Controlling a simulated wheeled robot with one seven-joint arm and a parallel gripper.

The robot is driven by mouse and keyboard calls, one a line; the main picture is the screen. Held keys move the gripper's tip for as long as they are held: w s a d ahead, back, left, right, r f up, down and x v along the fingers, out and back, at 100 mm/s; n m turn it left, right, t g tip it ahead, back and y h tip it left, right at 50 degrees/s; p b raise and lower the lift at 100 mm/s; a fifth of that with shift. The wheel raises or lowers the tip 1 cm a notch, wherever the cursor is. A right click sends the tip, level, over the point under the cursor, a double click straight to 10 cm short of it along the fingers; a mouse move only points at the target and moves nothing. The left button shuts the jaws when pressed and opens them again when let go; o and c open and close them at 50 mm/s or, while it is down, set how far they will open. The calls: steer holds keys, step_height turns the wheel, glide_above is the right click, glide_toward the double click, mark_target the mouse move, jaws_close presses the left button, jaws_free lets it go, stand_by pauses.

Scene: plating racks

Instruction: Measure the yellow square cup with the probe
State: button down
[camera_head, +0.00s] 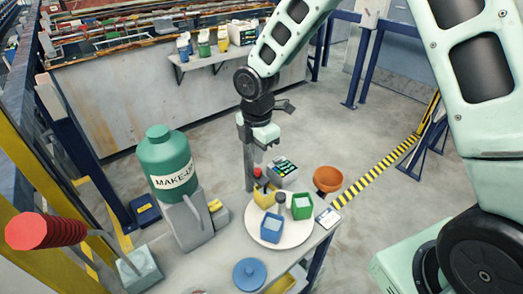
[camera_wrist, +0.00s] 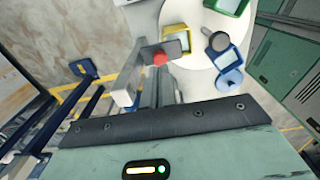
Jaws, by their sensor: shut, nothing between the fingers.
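The yellow square cup (camera_head: 265,197) stands on a round white plate (camera_head: 290,240) on the bench. It shows again in the wrist view (camera_wrist: 176,31), partly covered by a grey piece with a red knob. A green square cup (camera_head: 301,206) and a blue square cup (camera_head: 270,226) share the plate. My gripper (camera_head: 260,155) is shut and empty, above and behind the yellow cup, beside a grey upright post (camera_head: 248,165). A red knob (camera_head: 257,172) shows just below it and also in the wrist view (camera_wrist: 160,58). I cannot tell which part is the probe.
A meter with a display (camera_head: 284,171) stands behind the plate, close to my gripper. An orange bowl (camera_head: 327,179) is at the right. A green MAKE-UP bottle (camera_head: 166,158) stands left, and a blue disc (camera_head: 249,273) lies in front. A dark knob (camera_head: 281,198) rises among the cups.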

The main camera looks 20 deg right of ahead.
step_height(320, 180, up, 11)
steer(key=b, duration=0.2)
steer(key=shift+b, duration=0.3)
steer(key=shift+w, duration=0.1)
stand_by(0.8)
